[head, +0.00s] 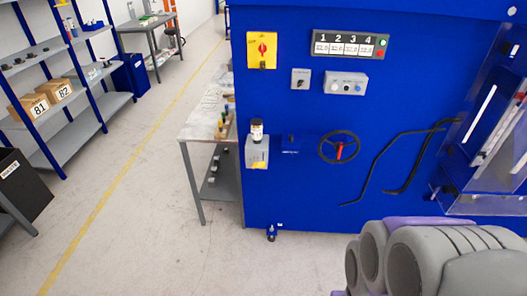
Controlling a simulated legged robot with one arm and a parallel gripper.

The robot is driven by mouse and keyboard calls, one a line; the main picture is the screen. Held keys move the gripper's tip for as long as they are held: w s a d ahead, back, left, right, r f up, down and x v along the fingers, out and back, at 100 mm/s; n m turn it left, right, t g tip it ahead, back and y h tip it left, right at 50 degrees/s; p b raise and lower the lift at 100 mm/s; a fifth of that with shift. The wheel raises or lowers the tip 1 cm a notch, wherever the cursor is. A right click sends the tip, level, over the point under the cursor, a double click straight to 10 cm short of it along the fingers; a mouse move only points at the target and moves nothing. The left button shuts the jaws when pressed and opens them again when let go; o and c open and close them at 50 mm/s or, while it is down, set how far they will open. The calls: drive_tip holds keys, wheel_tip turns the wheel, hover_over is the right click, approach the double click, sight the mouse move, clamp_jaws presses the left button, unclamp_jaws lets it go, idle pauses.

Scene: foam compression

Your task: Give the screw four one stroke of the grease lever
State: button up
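A large blue machine (300,200) fills the middle and right of the head view. A display panel (350,44) labelled 1 2 3 4 sits near its top, with a small readout under each number. On its lower left front is a grey box with a dark-capped bottle (257,148). Beside it is a small blue block (290,143). Black bent bars (400,165) run along the front on the right. I cannot tell for certain which part is the grease lever. My grey and purple arm shows at the lower right. My gripper is not in view.
The machine front also has a yellow plate with a red knob (262,49), a button box (345,83) and a black handwheel (339,147). A grey table (200,125) stands left of it. Shelves (45,60) line the far left. Floor between is clear.

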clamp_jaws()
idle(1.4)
